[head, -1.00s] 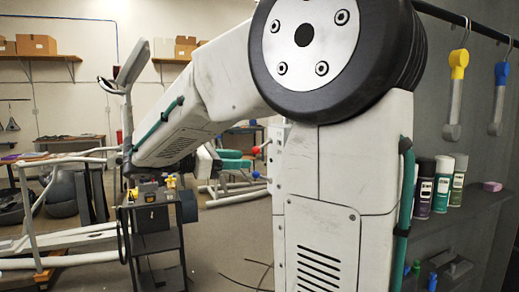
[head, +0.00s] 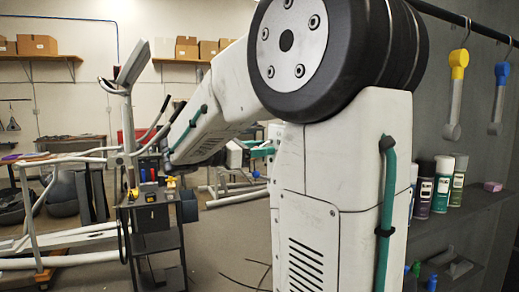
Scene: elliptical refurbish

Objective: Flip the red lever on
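I cannot make out a red lever for certain in the head view. Slim red and blue upright pieces (head: 148,174) stand on top of the dark cart; they are too small to tell what they are. My white arm with its black joint fills the middle and right.
The dark shelved cart (head: 157,243) stands at left centre beside a white exercise machine frame (head: 35,218). Spray cans (head: 442,186) and hanging tools (head: 456,95) are close at right. Some grey floor (head: 222,235) is clear between cart and arm.

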